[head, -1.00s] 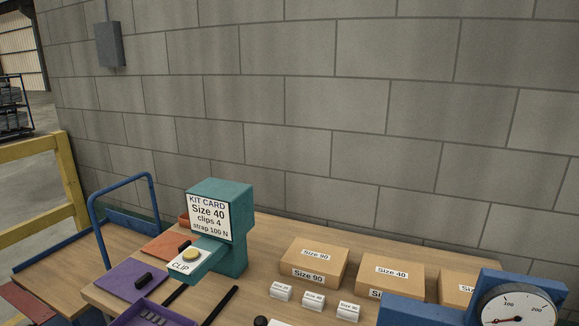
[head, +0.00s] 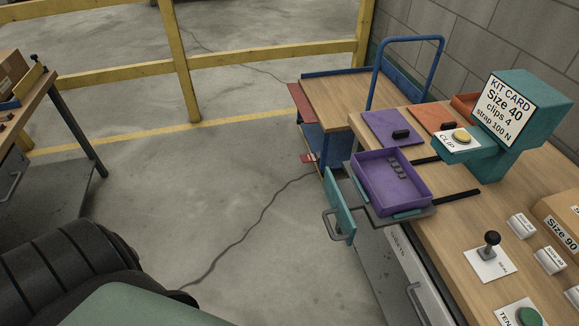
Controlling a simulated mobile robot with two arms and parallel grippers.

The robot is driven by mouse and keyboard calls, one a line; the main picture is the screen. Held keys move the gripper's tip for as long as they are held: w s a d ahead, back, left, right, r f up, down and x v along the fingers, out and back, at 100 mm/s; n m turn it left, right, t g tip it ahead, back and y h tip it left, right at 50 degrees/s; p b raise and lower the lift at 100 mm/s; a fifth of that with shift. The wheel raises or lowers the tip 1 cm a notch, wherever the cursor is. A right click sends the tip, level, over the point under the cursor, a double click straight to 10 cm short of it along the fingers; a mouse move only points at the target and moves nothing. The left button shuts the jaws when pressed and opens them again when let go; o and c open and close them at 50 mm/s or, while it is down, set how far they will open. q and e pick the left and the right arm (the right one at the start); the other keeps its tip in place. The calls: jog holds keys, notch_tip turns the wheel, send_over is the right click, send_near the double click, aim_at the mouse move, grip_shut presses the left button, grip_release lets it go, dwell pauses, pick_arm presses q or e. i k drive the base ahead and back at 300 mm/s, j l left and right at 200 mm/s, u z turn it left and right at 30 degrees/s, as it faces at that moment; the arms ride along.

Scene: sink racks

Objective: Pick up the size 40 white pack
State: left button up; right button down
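Several small white packs with labels stand in a row at the right edge of the head view; the far one (head: 522,225), a middle one (head: 550,259) and a near one cut by the frame edge (head: 574,296). Their size prints are too small to read now. The teal kit card stand (head: 505,108) reads Size 40, clips 4, strap 100 N. Neither gripper is in view; a dark ribbed part and a green part of my own body show at lower left.
A purple tray (head: 367,186) with dark clips sits at the bench's left edge. A lever plate (head: 489,260), a green button (head: 529,316) and a Size 90 box (head: 561,232) are on the bench (head: 457,222). A blue-handled cart (head: 335,97) stands behind.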

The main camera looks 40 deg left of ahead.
aim_at(551, 261)
jog(key=j+u, duration=0.1)
jog(key=u, duration=0.5)
jog(key=z, duration=1.5)
